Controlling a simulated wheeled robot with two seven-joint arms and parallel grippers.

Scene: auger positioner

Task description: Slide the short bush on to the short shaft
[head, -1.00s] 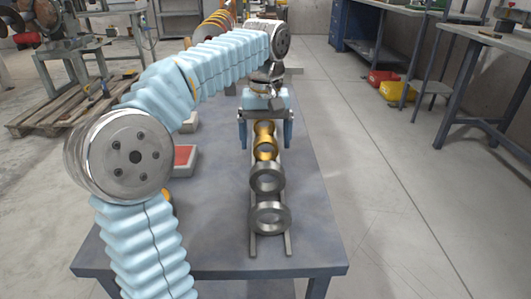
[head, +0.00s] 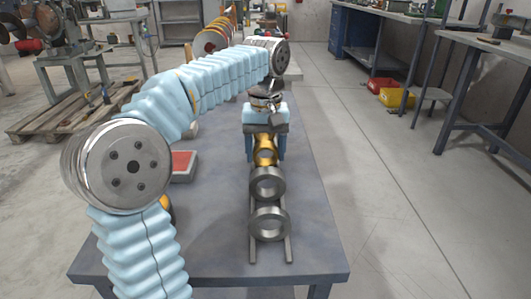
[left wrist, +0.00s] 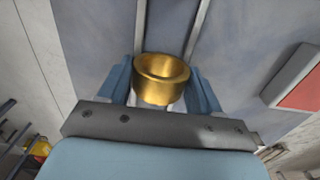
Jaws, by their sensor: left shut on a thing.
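A brass bush (head: 265,154) sits between the fingers of my left gripper (head: 266,150), which is shut on it, over the rails. The left wrist view shows the same bush (left wrist: 162,72) as a short, wide ring with an open bore, one finger on each side. Whether it still touches the rails is hard to tell. I cannot make out a short shaft. My right gripper is not in view.
The twin rails (head: 288,247) run along the grey table (head: 220,225). A red-topped tray (head: 183,162) lies left of the rails and also shows in the left wrist view (left wrist: 302,88). The table's right side is clear.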

